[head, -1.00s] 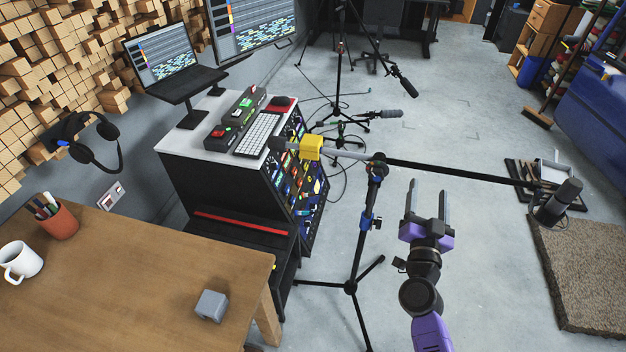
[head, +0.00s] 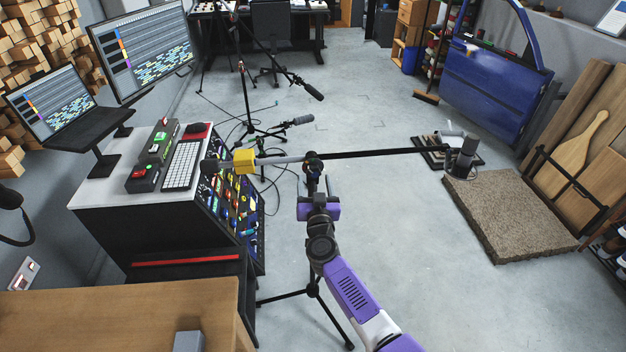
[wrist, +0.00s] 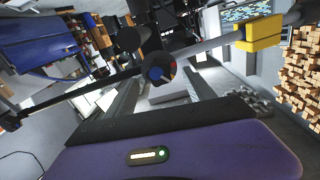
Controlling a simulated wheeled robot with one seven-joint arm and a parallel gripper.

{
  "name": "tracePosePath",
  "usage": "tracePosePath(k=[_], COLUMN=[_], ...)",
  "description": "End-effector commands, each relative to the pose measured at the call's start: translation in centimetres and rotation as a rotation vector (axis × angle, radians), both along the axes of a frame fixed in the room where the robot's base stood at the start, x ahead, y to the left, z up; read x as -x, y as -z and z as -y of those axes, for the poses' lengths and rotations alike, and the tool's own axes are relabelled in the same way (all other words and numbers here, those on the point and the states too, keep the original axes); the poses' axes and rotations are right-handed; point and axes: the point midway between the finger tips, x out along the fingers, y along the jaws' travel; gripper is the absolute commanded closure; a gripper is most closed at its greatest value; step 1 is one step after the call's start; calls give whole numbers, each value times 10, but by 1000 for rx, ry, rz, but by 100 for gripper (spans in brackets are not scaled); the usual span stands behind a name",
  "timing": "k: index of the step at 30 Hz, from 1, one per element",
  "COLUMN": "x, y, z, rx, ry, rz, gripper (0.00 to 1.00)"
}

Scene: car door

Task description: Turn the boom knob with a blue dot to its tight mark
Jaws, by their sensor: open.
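The boom knob (wrist: 158,68) is dark and round in the wrist view, at the joint where the boom (wrist: 205,48) crosses. A blue dot shows on its face and a small red mark near its right edge. In the head view the joint (head: 313,160) stands just beyond my gripper (head: 316,182), which hides the stand behind it. My gripper is open. In the wrist view its two grey fingers reach toward the knob, and the knob appears between their tips (wrist: 160,83). I cannot tell whether the fingers touch it or how deep it sits between them.
A yellow block (head: 244,161) sits on the boom's left part. The control desk (head: 150,225) with keyboard and screens stands left, and a wooden table (head: 120,315) is front left. A brown mat (head: 505,215) lies right. Floor between stand and mat is mostly clear.

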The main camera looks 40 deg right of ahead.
Motion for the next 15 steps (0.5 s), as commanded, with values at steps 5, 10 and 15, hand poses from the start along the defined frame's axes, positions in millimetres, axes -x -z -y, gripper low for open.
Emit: tracePosePath(k=[5,10,15], x=[-16,-20,-20], y=[1,0,0], z=[12,15,15], rx=[1,0,0], ry=[1,1,0], rz=[1,0,0], gripper=[38,38,38])
